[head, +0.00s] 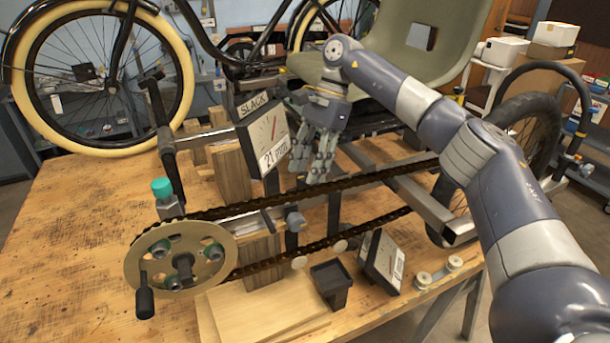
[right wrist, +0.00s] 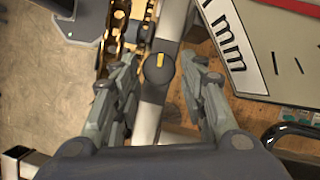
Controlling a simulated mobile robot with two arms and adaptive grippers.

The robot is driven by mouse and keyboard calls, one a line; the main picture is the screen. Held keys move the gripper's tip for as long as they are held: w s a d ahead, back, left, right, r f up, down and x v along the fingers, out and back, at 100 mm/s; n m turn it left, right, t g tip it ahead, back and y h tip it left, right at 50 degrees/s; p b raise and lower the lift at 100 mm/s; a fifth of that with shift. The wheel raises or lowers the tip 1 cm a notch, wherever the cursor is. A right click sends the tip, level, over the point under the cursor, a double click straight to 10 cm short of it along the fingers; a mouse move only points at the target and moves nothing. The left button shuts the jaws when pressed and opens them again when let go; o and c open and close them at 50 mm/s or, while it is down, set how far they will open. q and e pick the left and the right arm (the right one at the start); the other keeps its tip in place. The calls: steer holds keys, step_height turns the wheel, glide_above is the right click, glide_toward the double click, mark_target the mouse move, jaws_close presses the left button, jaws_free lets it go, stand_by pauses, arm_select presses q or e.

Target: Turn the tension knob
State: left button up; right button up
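In the right wrist view, the dark round knob (right wrist: 159,67) with a yellow mark sits on a metal bar, between the two fingers of my right gripper (right wrist: 160,85). The fingers are apart, with gaps visible on both sides of the knob. In the head view, my right gripper (head: 312,172) points down above the chain, right of the slack gauge (head: 266,140), which reads 21 mm. I cannot surely pick out the knob in the head view. My left gripper is not in view.
The chain (head: 365,224) runs from the chainring (head: 180,256) back along the frame. A second gauge (head: 382,260), a small black cup (head: 331,284) and wooden boards (head: 265,310) lie in front. A grey seat (head: 430,40) is behind my arm. The wooden bench (head: 70,235) is clear at left.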

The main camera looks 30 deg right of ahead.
mark_target(301, 177)
steer(key=shift+x, duration=1.45)
steer(key=shift+c, duration=0.3)
steer(key=c, duration=0.7)
steer(key=shift+m, duration=0.3)
